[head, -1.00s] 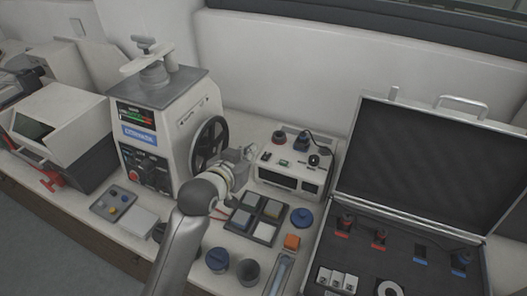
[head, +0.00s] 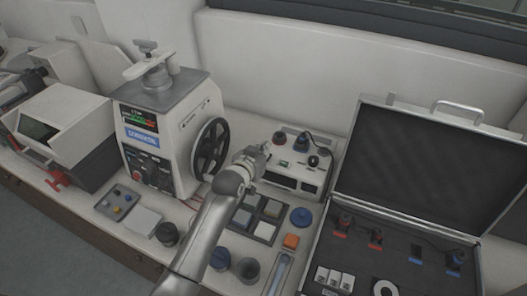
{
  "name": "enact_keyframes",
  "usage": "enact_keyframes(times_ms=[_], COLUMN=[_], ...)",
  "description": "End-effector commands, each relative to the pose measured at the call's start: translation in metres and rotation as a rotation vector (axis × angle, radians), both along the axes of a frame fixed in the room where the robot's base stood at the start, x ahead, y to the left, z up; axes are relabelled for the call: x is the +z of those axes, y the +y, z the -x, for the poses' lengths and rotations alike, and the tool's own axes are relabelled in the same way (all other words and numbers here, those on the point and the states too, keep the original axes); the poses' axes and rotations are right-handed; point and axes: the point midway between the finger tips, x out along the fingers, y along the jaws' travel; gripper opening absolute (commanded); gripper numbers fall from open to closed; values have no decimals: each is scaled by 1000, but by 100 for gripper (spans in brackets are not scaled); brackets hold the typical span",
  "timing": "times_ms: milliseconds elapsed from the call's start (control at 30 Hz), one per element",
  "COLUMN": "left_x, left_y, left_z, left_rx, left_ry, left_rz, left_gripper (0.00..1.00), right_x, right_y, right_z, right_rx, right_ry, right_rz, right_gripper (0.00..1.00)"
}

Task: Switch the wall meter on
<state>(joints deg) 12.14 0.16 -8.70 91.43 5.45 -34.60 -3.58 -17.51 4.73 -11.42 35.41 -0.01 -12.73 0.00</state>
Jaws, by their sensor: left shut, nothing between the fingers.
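A white meter box (head: 276,176) stands against the wall right of the press. Its top carries red and blue knobs, a black plug with a cable, and a small green-lit switch (head: 284,163). Dark display windows (head: 281,179) are on its front. I cannot read them or tell whether the meter is on. My left gripper (head: 254,157) is shut and empty, just left of the meter's near-left corner, and hides part of it. I cannot tell whether it touches the box. My right gripper is not in view.
The mounting press (head: 170,125) with its black handwheel (head: 211,147) stands close on the left. A tray of square pads (head: 266,229), a blue lid (head: 301,217) and an orange block (head: 291,241) lie in front. An open case (head: 428,150) stands at the right.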

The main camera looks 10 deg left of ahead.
Motion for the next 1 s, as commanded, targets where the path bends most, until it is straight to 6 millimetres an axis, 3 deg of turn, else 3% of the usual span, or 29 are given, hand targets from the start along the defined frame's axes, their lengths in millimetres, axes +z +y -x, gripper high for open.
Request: enact_keyframes(times_ms=[200, 500, 767, 1000], left_x=[-11, -13, -28, -20], left_y=[0, 1, 1, 1], left_z=[1, 2, 3, 2], left_rx=[0, 0, 0, 0], left_ry=[-3, -3, -72, -71], left_rz=[0, 1, 14, 15], left_gripper=[0, 0, 0, 0], right_x=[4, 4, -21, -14], right_y=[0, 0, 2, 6], right_z=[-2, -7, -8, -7], right_rx=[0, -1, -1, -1], right_ry=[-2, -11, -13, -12], right_rz=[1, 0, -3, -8], right_gripper=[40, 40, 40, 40])
